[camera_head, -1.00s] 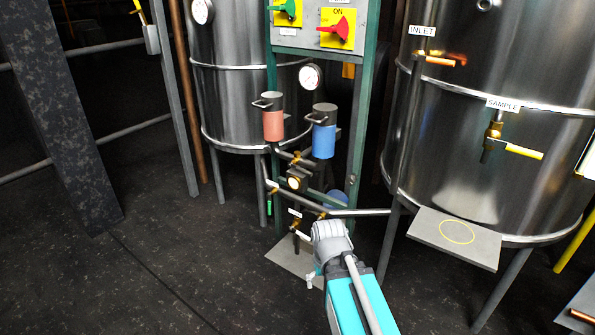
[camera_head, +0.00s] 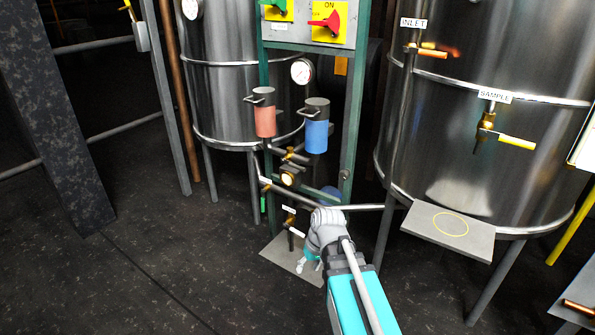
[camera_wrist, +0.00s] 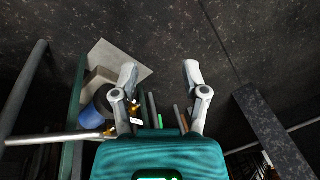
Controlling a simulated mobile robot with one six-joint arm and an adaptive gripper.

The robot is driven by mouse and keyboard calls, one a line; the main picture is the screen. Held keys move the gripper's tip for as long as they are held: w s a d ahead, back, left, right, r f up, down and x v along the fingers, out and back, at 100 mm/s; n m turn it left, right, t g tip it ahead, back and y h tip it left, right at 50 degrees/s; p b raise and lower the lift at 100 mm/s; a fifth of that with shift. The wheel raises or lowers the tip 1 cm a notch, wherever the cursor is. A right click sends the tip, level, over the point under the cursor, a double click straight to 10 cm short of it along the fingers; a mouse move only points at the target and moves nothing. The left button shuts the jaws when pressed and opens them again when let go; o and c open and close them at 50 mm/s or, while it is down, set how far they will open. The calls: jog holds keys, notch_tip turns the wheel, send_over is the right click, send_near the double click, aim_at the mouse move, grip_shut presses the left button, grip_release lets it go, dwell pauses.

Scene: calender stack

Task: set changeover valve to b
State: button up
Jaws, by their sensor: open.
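The piping below a red filter bowl (camera_head: 265,121) and a blue filter bowl (camera_head: 316,137) carries a round brass fitting with a pale face (camera_head: 288,179). Lower down is a small brass valve (camera_head: 290,218) with white labels beside it. The labels are too small to read, so I cannot tell which fitting is the changeover valve or how it is set. My gripper (camera_head: 309,265) is open and empty, just right of and below the lower valve, above a grey plate.
A green frame (camera_head: 356,115) holds a panel with green and red knobs. A steel tank (camera_head: 480,65) with inlet and sample valves stands right, with a grey shelf (camera_head: 420,222) in front. Another tank (camera_head: 225,100) stands behind the filters.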

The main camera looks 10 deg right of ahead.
aim_at(288, 163)
jog(key=w+d+r+n+t+y+b, duration=0.1)
jog(key=w+n+t+y+b, duration=0.15)
jog(key=w, duration=0.65)
jog(key=w+d+r+n+t+y+b, duration=0.1)
jog(key=w+r+t+y+b, duration=0.2)
jog(key=w, duration=0.5)
jog(key=w+d+r+t+y+b, duration=0.2)
jog(key=w+d+r+t, duration=0.3)
jog(key=w+d, duration=0.6)
jog(key=shift+w+d+r+n+t+y+b, duration=0.2)
jog(key=shift+w+n+t+y+b, duration=0.15)
jog(key=shift+t+y, duration=0.6)
jog(key=shift+a, duration=0.15)
jog(key=x, duration=1.3)
jog(key=shift+w, duration=0.35)
grip_shut()
